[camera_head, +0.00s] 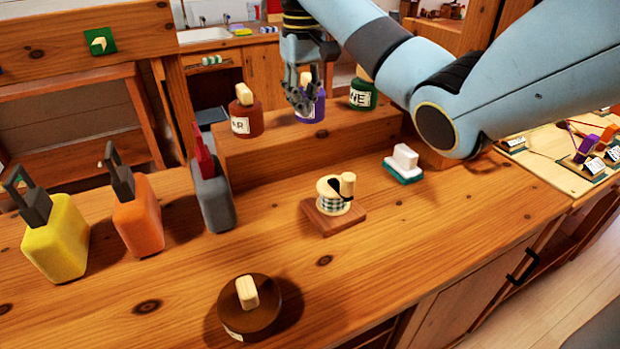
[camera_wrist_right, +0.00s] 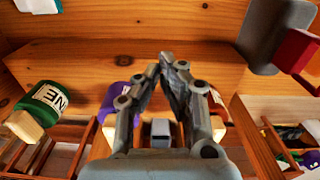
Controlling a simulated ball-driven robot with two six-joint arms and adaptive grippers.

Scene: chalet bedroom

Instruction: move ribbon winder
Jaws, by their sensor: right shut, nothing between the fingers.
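The ribbon winder (camera_head: 322,221) stands on the wooden counter in the middle of the head view. It has a square brown base, a pale spool wrapped in checked ribbon and a pale knob on top. My right gripper (camera_head: 302,108) is above and behind it, over the raised wooden shelf and in front of the purple bottle (camera_head: 312,112). The gripper is shut and empty, apart from the winder. In the wrist view its fingertips (camera_wrist_right: 170,60) come together, with the purple bottle (camera_wrist_right: 110,103) partly hidden behind them. I do not see the winder there. My left gripper is out of view.
A red bottle (camera_head: 246,120) and a green bottle (camera_head: 362,96) stand on the raised shelf. Yellow (camera_head: 57,245), orange (camera_head: 138,225) and grey (camera_head: 213,200) containers stand left. A round brown lidded thing (camera_head: 262,318) is in front; a white-topped block (camera_head: 403,163) is right.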

